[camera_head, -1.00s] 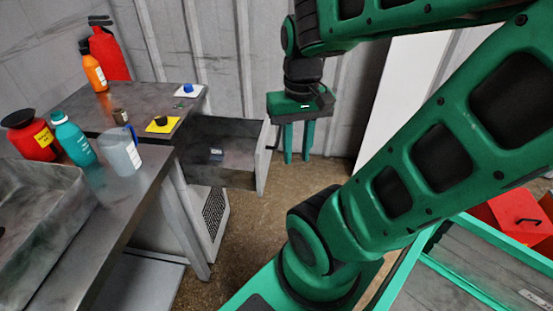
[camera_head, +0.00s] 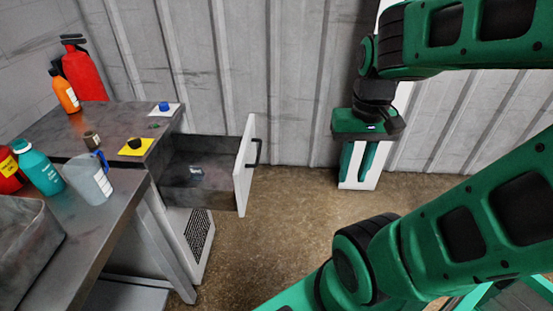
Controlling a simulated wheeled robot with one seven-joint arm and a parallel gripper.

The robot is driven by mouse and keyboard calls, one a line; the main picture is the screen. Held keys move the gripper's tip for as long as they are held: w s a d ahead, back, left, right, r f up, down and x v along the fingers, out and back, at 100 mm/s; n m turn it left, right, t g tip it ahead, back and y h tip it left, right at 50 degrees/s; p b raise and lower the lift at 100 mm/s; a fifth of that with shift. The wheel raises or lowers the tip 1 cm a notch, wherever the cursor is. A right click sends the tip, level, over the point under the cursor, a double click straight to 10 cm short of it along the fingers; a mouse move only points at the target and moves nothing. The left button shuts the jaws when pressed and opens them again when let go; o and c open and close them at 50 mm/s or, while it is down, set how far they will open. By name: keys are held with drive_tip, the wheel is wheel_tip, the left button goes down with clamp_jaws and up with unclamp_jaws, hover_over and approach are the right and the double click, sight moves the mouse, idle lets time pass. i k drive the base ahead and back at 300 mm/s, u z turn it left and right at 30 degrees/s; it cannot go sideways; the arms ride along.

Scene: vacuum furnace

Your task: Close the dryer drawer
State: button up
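The dryer drawer (camera_head: 195,190) is pulled far out of the dryer cabinet (camera_head: 190,240), to the right of the bench. Its white front panel (camera_head: 243,170) faces right and bears a black handle (camera_head: 257,151). A small pale item (camera_head: 197,170) lies inside the drawer. My gripper (camera_head: 356,183) hangs with its fingers pointing down, well to the right of the handle and apart from it. Its two green fingers have a gap between them, with nothing held.
A red extinguisher (camera_head: 84,72) stands at the back left. The floor (camera_head: 290,220) between drawer and gripper is clear.

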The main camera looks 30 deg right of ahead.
sight(228, 164)
drive_tip(key=z, duration=1.5)
drive_tip(key=k, duration=1.1)
drive_tip(key=u, duration=0.9)
drive_tip(key=i, duration=1)
